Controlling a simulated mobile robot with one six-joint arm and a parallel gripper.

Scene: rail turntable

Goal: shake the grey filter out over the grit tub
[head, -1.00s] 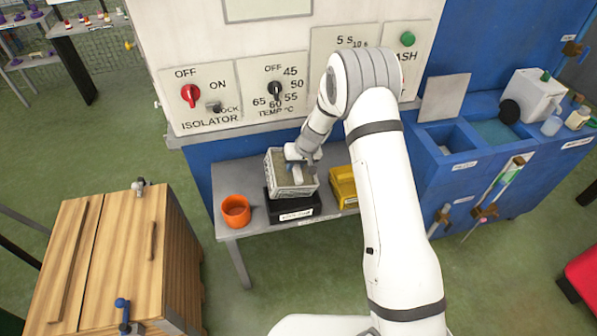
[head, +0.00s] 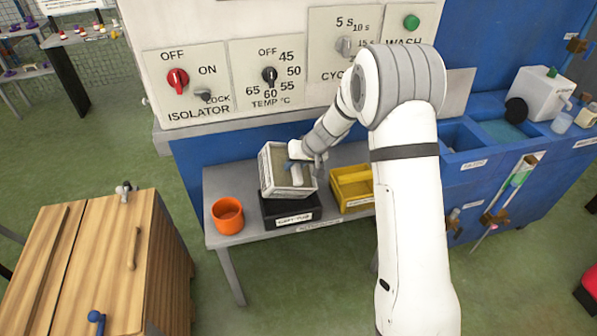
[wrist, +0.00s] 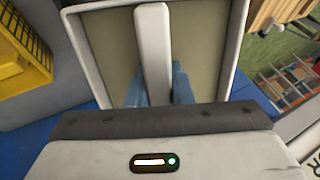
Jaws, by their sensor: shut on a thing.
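The grey filter (head: 290,192) is a pale, box-shaped frame with a tan mesh inside and a bar across it. My gripper (head: 297,170) is shut on this bar, its blue fingers on either side of it. The filter is held over the black grit tub (head: 269,214), looks tilted, and hides most of the tub's opening. In the wrist view the filter (wrist: 205,55) fills the middle, with my gripper (wrist: 154,88) at its bar. Whether grit is falling cannot be seen.
An orange cup (head: 227,217) stands left of the tub on the grey bench (head: 222,184). A yellow tray (head: 352,188) stands close on the right. The control panel (head: 205,85) rises behind the bench. A wooden cabinet (head: 80,265) is at the lower left.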

